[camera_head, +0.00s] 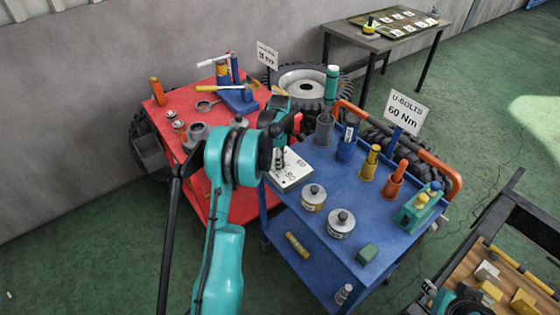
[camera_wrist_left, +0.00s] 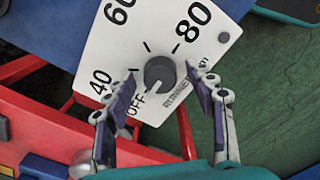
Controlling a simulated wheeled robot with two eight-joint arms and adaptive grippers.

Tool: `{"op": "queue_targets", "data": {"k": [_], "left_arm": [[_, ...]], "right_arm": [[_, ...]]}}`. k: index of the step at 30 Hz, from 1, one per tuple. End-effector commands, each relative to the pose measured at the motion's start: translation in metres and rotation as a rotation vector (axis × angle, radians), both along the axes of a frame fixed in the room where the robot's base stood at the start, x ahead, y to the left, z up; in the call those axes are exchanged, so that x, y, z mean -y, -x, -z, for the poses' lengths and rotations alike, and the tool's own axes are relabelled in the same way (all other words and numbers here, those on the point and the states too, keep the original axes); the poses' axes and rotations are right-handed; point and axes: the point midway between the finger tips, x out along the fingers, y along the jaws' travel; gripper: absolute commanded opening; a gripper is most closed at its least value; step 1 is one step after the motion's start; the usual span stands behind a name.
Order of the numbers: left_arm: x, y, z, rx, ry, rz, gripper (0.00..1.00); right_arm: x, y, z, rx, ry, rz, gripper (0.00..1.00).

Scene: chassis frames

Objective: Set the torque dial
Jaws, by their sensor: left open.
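The torque dial is a grey round knob (camera_wrist_left: 160,73) on a white plate (camera_wrist_left: 128,35) marked OFF, 40, 60 and 80. A pale mark on the knob appears to face OFF. In the head view the white plate (camera_head: 291,178) lies at the left edge of the blue cart, its knob mostly hidden by my gripper. My left gripper (camera_wrist_left: 161,80) is open, with one finger on either side of the knob; contact is not clear. It also shows in the head view (camera_head: 279,156). A sign (camera_head: 407,112) reads "U-BOLTS 60 Nm".
The blue cart (camera_head: 345,185) carries cylinders, two round weights (camera_head: 341,224) and an orange handle. A red cart (camera_head: 160,122) with tools stands at the left. Wheels stand behind. A wooden-topped bench (camera_head: 462,268) is at the lower right.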

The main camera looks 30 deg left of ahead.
Motion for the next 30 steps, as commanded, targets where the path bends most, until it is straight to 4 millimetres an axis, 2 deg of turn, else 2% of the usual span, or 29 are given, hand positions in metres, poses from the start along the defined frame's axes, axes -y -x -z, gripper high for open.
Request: {"op": "queue_targets", "data": {"k": [4, 9, 10, 20, 30], "left_arm": [[0.0000, 0.0000, -0.0005, 0.000, 0.000, 0.000, 0.55], [0.0000, 0.0000, -0.0006, 0.000, 0.000, 0.000, 0.11], [0.0000, 0.0000, -0.0006, 0.000, 0.000, 0.000, 0.05], [0.0000, 0.0000, -0.0006, 0.000, 0.000, 0.026, 0.05], [0.0000, 0.0001, -0.0008, 0.000, 0.000, 0.226, 0.05]], "right_arm": [[0.0000, -0.0001, -0.0004, 0.000, 0.000, 0.000, 0.37], [0.0000, -0.0001, -0.0004, 0.000, 0.000, 0.000, 0.37], [0.0000, -0.0001, -0.0004, 0.000, 0.000, 0.000, 0.37], [0.0000, 0.0000, -0.0011, 0.000, 0.000, 0.000, 0.37], [0.0000, 0.0000, -0.0055, 0.000, 0.000, 0.000, 0.37]]}}
